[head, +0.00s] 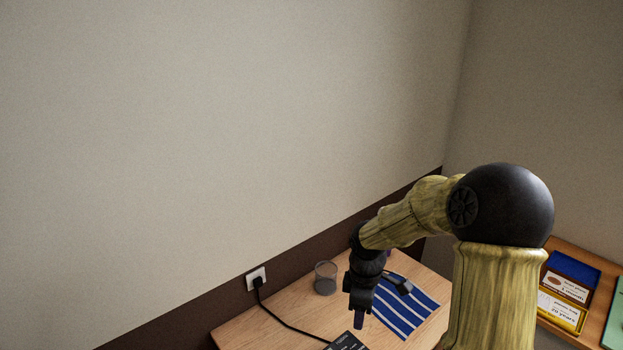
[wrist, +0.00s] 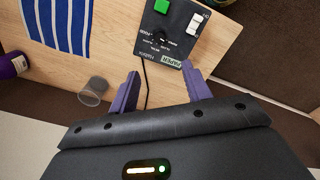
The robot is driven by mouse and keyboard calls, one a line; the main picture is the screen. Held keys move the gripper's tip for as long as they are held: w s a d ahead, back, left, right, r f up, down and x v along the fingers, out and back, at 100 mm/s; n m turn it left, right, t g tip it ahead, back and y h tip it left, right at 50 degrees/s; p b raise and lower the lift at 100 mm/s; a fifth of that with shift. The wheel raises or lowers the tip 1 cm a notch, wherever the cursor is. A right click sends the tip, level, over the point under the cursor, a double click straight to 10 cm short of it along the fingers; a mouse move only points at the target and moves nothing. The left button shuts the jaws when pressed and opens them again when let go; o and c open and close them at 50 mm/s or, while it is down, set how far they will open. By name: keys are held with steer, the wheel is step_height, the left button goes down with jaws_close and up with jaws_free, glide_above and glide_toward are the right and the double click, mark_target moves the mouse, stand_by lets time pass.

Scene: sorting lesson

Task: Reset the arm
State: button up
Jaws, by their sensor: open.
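My gripper (wrist: 163,90) is open, with its two purple fingers spread and nothing between them but the table and a black cable. In the head view my gripper (head: 359,318) hangs over the wooden table (head: 290,310), its fingers pointing down. My arm is bent at a black joint and reaches left over the table. In the wrist view a black device with a green button (wrist: 162,6) and a white switch lies just beyond the fingertips. In the head view this device (head: 346,341) is cut off by the bottom edge.
A clear cup (head: 326,278) stands near the wall, left of a blue-and-white striped mat (head: 405,310). A cable runs from the wall socket (head: 256,279) across the table. A purple bottle (wrist: 12,66) shows at the wrist view's left. Boxes (head: 565,290) lie on a surface at right.

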steer(key=s+r+m+t, duration=0.2)
steer(key=s+r+m, duration=0.2)
steer(key=s+m, duration=1)
steer(key=shift+t, duration=0.3)
